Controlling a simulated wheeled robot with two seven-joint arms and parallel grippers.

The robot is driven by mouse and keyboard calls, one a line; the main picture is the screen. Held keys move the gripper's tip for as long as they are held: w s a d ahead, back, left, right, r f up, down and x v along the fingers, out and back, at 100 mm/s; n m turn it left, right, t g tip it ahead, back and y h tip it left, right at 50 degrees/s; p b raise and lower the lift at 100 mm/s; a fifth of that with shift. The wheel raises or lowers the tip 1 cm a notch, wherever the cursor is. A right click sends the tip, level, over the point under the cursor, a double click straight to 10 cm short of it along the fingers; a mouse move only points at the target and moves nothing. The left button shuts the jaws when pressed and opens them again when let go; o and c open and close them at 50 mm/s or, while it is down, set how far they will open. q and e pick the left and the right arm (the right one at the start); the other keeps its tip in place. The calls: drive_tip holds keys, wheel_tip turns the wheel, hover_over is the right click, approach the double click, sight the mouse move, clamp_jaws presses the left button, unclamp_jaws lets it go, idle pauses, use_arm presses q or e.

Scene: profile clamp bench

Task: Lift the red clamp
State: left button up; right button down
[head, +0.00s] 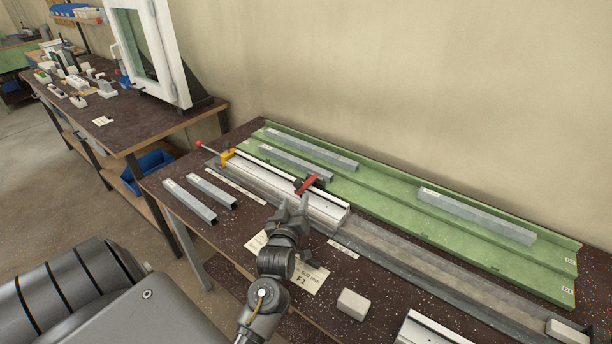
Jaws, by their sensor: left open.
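The red clamp (309,184) sits on the white and grey metal profile (270,181) in the middle of the bench. It has a red bar and a dark body. My left gripper (291,201) is open, with its fingers pointing up the picture toward the clamp, just below and left of it. I see a small gap between the fingertips and the clamp, but cannot tell the true distance. The clamp's lower part is partly hidden. My right gripper is not in view.
A yellow clamp (226,157) with a red-tipped rod stands at the profile's left end. A green tray (385,190) with several grey bars lies behind. A pale block (352,304) and a paper label (309,277) lie in front. A second bench (150,127) stands at left.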

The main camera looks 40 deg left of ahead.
sight(297, 187)
use_arm(q)
drive_tip(key=shift+w+a+r+p, duration=0.3)
drive_tip(key=shift+w+a, duration=0.15)
drive_tip(key=shift+a, duration=0.25)
drive_tip(key=p+x, duration=0.1)
drive_tip(key=x, duration=0.7)
drive_tip(key=shift+f+p, duration=0.1)
drive_tip(key=shift+p, duration=0.25)
drive_tip(key=shift+w+a, duration=0.2)
drive_tip(key=shift+w, duration=0.2)
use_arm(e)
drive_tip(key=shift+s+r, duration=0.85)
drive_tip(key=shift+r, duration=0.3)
use_arm(q)
clamp_jaws()
